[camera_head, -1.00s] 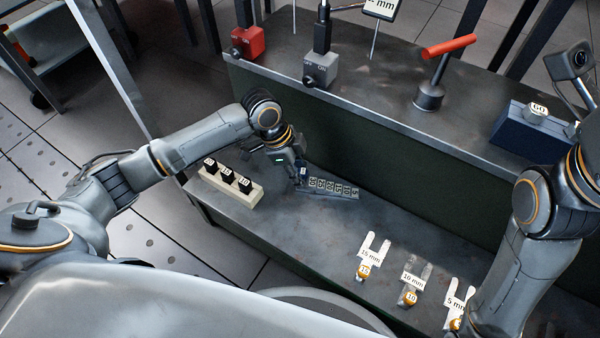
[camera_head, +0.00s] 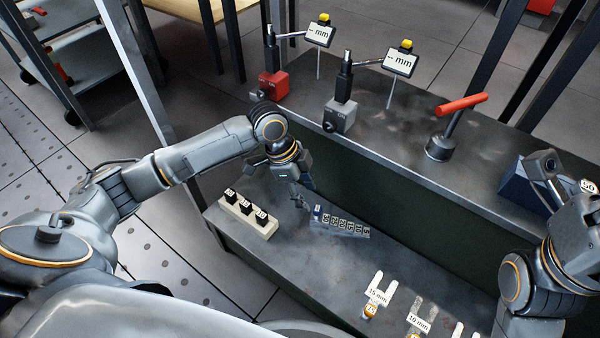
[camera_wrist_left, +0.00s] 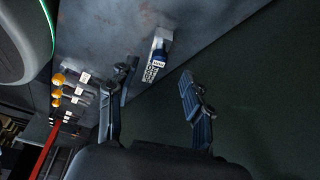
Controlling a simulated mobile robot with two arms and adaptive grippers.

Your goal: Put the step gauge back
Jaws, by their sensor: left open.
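The step gauge (camera_head: 342,224) is a grey stepped block with numbered faces and a blue end. It lies on the lower bench shelf (camera_head: 290,270), near the foot of the dark green upright panel. It also shows in the left wrist view (camera_wrist_left: 158,56), beyond the fingers and apart from them. My left gripper (camera_head: 303,203) is open and empty, just above and left of the gauge's blue end. Its two spread fingers show in the left wrist view (camera_wrist_left: 160,92). My right arm is at the right edge; its gripper is not clearly seen.
A cream block (camera_head: 248,215) with black numbered pieces stands left of the gauge. Fork-shaped gauges (camera_head: 378,292) lie at the front right. The upper shelf holds a red dial stand (camera_head: 273,84), a grey one (camera_head: 340,115) and a red-handled tool (camera_head: 440,148). Shelf between is clear.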

